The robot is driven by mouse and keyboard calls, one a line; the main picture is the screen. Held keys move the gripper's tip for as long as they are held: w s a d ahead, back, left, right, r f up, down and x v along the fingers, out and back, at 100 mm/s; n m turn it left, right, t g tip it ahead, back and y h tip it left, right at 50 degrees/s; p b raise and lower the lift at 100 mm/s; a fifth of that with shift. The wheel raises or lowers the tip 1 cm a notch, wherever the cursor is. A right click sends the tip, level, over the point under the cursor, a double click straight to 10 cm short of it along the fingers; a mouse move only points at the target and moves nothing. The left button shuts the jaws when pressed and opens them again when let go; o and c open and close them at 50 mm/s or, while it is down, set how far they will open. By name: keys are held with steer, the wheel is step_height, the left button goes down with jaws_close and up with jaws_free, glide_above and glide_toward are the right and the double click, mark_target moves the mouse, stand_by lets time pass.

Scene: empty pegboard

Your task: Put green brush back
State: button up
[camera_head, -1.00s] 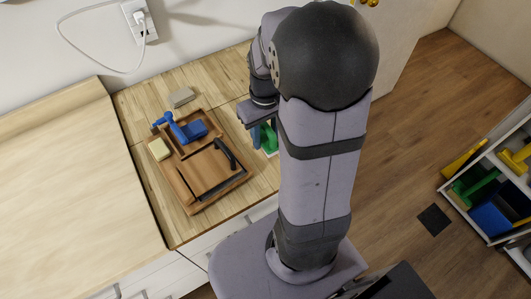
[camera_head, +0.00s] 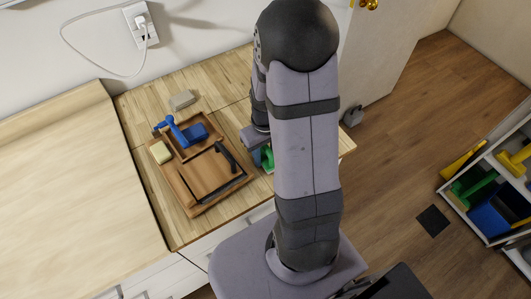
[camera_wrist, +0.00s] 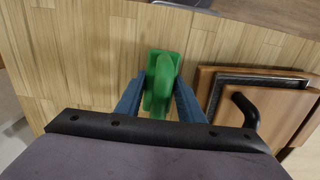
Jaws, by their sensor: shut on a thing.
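The green brush (camera_wrist: 162,75) is between the two blue-grey fingers of my gripper (camera_wrist: 160,98) in the wrist view. My gripper is shut on it, above the light wood counter. In the head view a piece of the green brush (camera_head: 267,158) shows just right of the wooden tray (camera_head: 188,199); my arm hides the rest. In the wrist view the tray (camera_wrist: 288,78) is to the right of the brush, apart from it. I cannot tell how high the brush is above the counter.
The tray holds a blue brush (camera_head: 188,136) and a black-handled tool (camera_head: 227,157). A yellow sponge (camera_head: 161,152) is at the tray's left edge. A grey-beige block (camera_head: 181,99) lies behind the tray. A white shelf with coloured bins (camera_head: 490,218) stands at the right.

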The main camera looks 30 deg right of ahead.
steer(key=shift+f, duration=0.1)
steer(key=shift+f, duration=0.1)
steer(key=o, duration=1)
step_height(320, 180, up, 12)
steer(key=shift+r+b, duration=0.2)
steer(key=shift+b, duration=0.95)
steer(key=s+a+f, duration=0.4)
steer(key=s+a, duration=0.3)
steer(key=a, duration=0.3)
steer(key=shift+s+f, duration=0.2)
steer(key=shift+f, duration=0.2)
steer(key=shift+a, duration=0.1)
